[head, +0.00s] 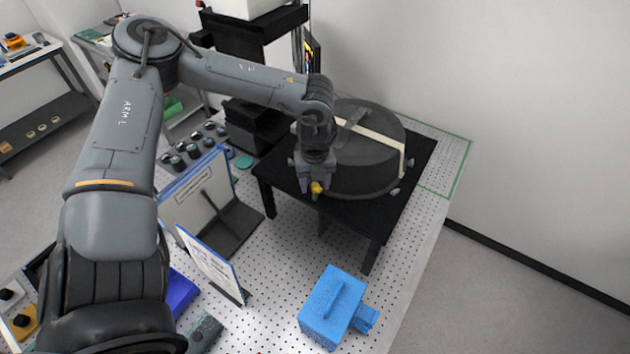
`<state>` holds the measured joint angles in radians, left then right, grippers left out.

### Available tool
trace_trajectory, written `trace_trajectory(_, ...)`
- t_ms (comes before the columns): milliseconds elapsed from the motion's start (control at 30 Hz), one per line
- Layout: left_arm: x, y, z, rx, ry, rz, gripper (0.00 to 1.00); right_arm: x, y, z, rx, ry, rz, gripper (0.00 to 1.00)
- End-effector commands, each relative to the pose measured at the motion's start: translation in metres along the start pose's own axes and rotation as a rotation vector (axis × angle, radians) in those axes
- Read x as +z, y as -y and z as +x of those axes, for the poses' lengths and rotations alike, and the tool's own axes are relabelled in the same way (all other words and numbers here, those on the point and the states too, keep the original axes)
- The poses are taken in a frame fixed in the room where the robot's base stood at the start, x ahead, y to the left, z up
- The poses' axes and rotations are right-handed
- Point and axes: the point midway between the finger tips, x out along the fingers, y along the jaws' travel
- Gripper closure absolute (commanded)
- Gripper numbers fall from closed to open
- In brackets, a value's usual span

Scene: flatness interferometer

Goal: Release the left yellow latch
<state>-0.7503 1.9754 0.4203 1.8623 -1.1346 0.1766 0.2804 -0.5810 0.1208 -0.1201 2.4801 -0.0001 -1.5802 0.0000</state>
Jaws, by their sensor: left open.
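The yellow latch (316,187) is a small yellow piece at the near left edge of the dark round cover (375,160), which sits on a black raised stand (400,208). My left gripper (314,190) points down right at the latch, with its fingers open around or just beside it. I cannot tell whether the fingers touch it. The gripper body hides part of the latch and the cover's left side. My right gripper is not in view.
A blue block with a handle (333,306) stands on the perforated table (270,290) in front. Upright panels (205,262) stand left of the stand. Several small dark cylinders (192,148) sit behind them. A wall rises behind the cover.

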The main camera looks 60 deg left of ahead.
Motion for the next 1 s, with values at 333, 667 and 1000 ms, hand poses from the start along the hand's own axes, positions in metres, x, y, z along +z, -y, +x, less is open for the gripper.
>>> trace_trajectory(333, 0.0, 0.0, 0.0, 0.0, 0.0, 0.0, 0.7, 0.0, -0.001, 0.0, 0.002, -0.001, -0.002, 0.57)
trace_trajectory(667, 0.0, 0.0, 0.0, 0.0, 0.0, 0.003, 1.0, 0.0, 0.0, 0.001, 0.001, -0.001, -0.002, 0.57)
trace_trajectory(1000, 0.0, 0.001, 0.003, -0.001, 0.001, 0.106, 1.0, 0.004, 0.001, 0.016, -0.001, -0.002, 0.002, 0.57)
